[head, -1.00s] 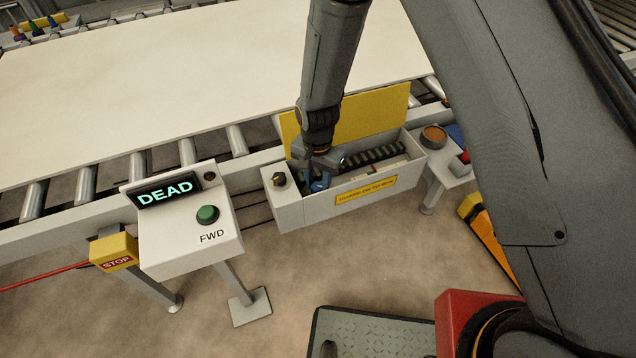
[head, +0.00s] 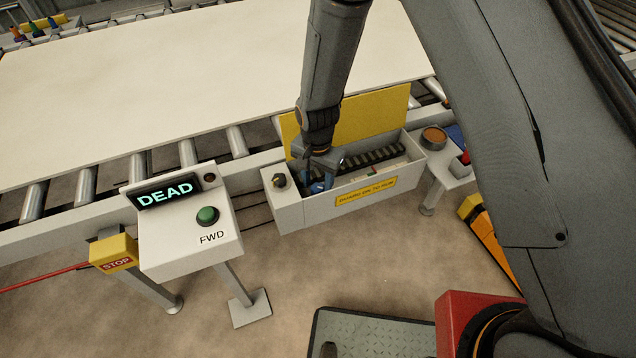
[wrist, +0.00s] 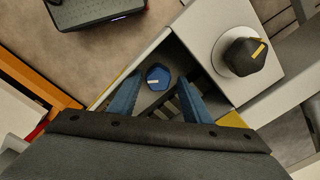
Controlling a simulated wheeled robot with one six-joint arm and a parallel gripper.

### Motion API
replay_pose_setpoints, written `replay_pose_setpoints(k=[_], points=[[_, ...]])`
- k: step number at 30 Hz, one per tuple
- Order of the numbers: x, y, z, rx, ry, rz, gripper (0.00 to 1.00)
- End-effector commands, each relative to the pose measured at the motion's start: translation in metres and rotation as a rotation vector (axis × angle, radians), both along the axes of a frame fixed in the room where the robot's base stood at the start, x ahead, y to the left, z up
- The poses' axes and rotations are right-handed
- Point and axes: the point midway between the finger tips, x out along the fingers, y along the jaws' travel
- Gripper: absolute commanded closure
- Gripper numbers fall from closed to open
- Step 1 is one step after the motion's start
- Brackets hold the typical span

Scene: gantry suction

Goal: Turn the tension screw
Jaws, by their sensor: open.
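The blue hexagonal head (wrist: 158,77), which looks like the tension screw, sits inside the open box on the conveyor's side; it carries a small pale mark. My gripper (wrist: 158,92) points down into the box with its two blue fingers apart, one on each side of the screw head in the wrist view. I cannot tell how far the fingertips are above it. In the head view my gripper (head: 319,182) is at the box's left part and mostly hides the screw.
A black knob (wrist: 244,62) with a yellow mark stands on the box's end, close to the fingers. The raised yellow cover (head: 372,112) stands behind the box (head: 290,215). A control panel (head: 185,238) reading DEAD stands at left.

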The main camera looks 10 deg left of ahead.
Motion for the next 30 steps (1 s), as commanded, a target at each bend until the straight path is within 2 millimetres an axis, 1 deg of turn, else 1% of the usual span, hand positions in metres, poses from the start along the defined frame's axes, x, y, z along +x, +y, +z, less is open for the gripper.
replay_pose_setpoints(k=[1, 5, 11, 14, 24, 27, 30], points=[[-0.004, -0.003, -0.002, -0.006, 0.01, 0.0, 0.51], [-0.006, -0.003, -0.002, -0.007, 0.011, 0.0, 0.51], [-0.007, -0.004, 0.009, -0.008, 0.013, -0.002, 0.51], [-0.006, -0.004, 0.019, -0.008, 0.013, -0.003, 0.51], [-0.002, -0.006, 0.065, -0.003, 0.006, -0.01, 0.51], [0.0, -0.006, 0.074, -0.002, 0.003, -0.011, 0.51], [0.0, -0.006, 0.079, -0.001, 0.002, -0.012, 0.51]])
